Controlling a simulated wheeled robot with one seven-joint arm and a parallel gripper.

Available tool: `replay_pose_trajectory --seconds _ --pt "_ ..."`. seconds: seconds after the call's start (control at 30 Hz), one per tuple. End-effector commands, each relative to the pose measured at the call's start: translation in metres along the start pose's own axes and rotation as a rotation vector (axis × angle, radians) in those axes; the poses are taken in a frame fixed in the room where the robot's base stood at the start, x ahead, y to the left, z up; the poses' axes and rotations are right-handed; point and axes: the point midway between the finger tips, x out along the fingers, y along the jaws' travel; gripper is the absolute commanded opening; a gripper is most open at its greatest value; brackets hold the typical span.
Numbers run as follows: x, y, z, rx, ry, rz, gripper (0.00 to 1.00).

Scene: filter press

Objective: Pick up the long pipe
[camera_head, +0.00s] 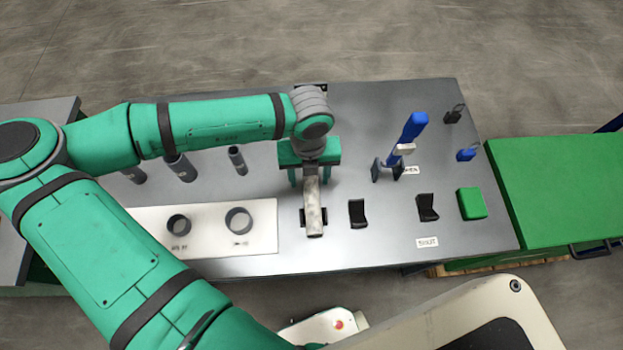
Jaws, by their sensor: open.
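A long, pale grey-white pipe (314,212) lies lengthwise on the grey metal table, its near end resting in a black cradle (304,218). My gripper (310,179) is green and points down over the far part of this pipe. Its jaws are open, with one finger on each side of the pipe. The far end of the pipe is hidden under the gripper and wrist. I cannot tell whether the fingers touch it.
Several short dark pipes (237,159) stand on the table to the left, behind a white board with two rings (239,220). Empty black cradles (357,213), a blue-handled tool (411,128) and a green block (471,203) are to the right. A green-topped surface (565,190) adjoins the table.

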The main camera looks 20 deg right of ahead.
Motion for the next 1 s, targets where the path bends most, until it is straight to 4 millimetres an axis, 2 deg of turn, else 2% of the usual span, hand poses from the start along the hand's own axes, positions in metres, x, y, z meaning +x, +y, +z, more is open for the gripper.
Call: replay_pose_trajectory --seconds 0.27,0.47,0.5,0.83,1.0 --pt "0.003 -0.004 0.000 0.009 -0.001 -0.001 0.52" --pt "0.003 -0.004 0.000 0.010 -0.001 0.000 0.07" --pt "0.003 -0.004 0.000 0.010 -0.001 0.000 0.05" --pt "0.001 -0.004 0.000 0.010 -0.001 -0.001 0.05" --pt "-0.009 -0.004 0.001 0.010 -0.002 0.000 0.04"
